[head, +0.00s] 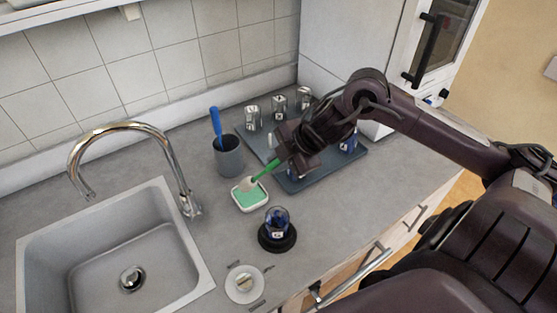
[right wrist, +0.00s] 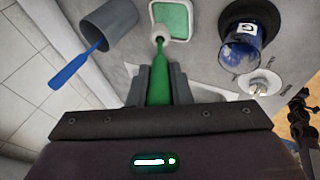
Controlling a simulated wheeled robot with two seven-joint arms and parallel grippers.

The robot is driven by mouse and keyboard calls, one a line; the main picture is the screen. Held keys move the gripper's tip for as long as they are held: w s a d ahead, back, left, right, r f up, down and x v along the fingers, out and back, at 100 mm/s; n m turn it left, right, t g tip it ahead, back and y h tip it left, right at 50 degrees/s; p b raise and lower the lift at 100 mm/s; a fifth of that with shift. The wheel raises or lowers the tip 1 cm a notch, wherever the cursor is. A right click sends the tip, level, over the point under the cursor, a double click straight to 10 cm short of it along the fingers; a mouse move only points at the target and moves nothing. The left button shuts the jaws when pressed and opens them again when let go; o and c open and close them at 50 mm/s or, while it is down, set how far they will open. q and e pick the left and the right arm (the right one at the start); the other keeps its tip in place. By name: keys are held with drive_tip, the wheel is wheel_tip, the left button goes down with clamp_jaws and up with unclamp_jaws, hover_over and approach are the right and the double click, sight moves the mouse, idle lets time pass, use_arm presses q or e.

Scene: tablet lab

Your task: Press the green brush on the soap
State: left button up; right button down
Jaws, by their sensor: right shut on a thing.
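The green brush (head: 264,172) is held by its handle in my right gripper (head: 287,160). It slants down to the left with its pale head lowest. The right wrist view shows the brush (right wrist: 160,88) between the two grey fingers of the gripper (right wrist: 160,80), which are shut on the handle. The green soap (head: 252,198) lies in a small white dish (head: 236,204) on the counter. The soap also shows in the right wrist view (right wrist: 172,14). The brush head overlaps the soap's back edge in the head view; I cannot tell if they touch. My left gripper is not in view.
A grey cup (head: 229,158) with a blue brush (head: 215,122) stands behind the soap. A blue glass jar (head: 277,220) on a black round base is in front right. The sink (head: 110,262) and faucet are left. A dark tray (head: 320,178) with several glasses lies behind right.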

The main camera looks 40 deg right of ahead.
drive_tip(key=shift+f+b, duration=0.55)
drive_tip(key=shift+f, duration=0.15)
idle(0.6)
drive_tip(key=shift+s+f, duration=0.1)
idle(0.9)
wheel_tip(320, 180, up, 7)
drive_tip(key=p, duration=0.6)
drive_tip(key=shift+p, duration=0.35)
idle(0.5)
